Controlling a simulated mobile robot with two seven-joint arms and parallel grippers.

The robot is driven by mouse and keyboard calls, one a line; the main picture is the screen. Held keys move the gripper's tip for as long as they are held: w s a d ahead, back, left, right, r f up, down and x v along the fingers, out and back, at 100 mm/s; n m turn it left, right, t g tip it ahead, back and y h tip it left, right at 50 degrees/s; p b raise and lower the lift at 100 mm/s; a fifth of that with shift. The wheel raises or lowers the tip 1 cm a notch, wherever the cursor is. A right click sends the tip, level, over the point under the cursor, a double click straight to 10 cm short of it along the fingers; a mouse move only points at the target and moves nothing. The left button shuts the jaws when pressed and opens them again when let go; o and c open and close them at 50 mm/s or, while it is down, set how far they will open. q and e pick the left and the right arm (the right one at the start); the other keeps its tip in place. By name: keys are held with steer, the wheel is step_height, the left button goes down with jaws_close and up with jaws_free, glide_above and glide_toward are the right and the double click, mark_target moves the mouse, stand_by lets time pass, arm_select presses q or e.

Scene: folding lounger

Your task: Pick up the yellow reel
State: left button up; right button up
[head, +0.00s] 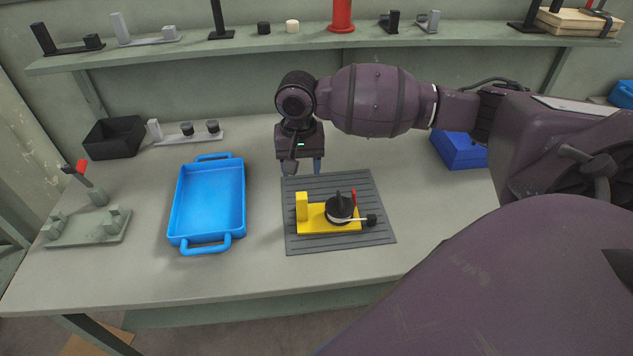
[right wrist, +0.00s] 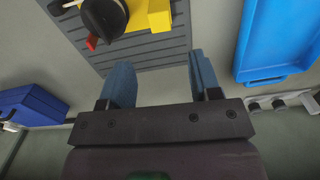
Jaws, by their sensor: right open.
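The yellow reel (head: 319,220) lies on the grey slatted mat (head: 293,244) on the workbench. It has a yellow base with an upright block at its left end, a black round drum with a pointed top, a small red part and a black knob at the right. In the right wrist view the yellow reel (right wrist: 157,14) is at the top, cut off by the edge. My right gripper (head: 303,170) is open and empty over the mat's far edge, behind the reel and apart from it. Its two blue fingers (right wrist: 160,75) show in the right wrist view. My left gripper is not in view.
A blue tray (head: 210,200) with handles stands left of the mat. A black bin (head: 114,138), a grey fixture with a red-tipped lever (head: 88,228) and a blue bin (head: 460,150) are also on the bench. A shelf (head: 250,55) with several parts runs along the back.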

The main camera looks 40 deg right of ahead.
mark_target(302, 199)
step_height(302, 199, down, 6)
steer(key=shift+w+r+b, duration=0.1)
steer(key=shift+r+b, duration=0.05)
steer(key=shift+b, duration=0.4)
step_height(302, 199, down, 5)
steer(key=shift+a+r+b, duration=0.1)
steer(key=shift+r+b, duration=0.05)
steer(key=shift+b, duration=0.4)
steer(key=shift+f, duration=0.2)
steer(key=shift+r, duration=0.1)
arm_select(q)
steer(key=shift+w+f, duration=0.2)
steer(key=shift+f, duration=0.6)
arm_select(e)
jaws_close()
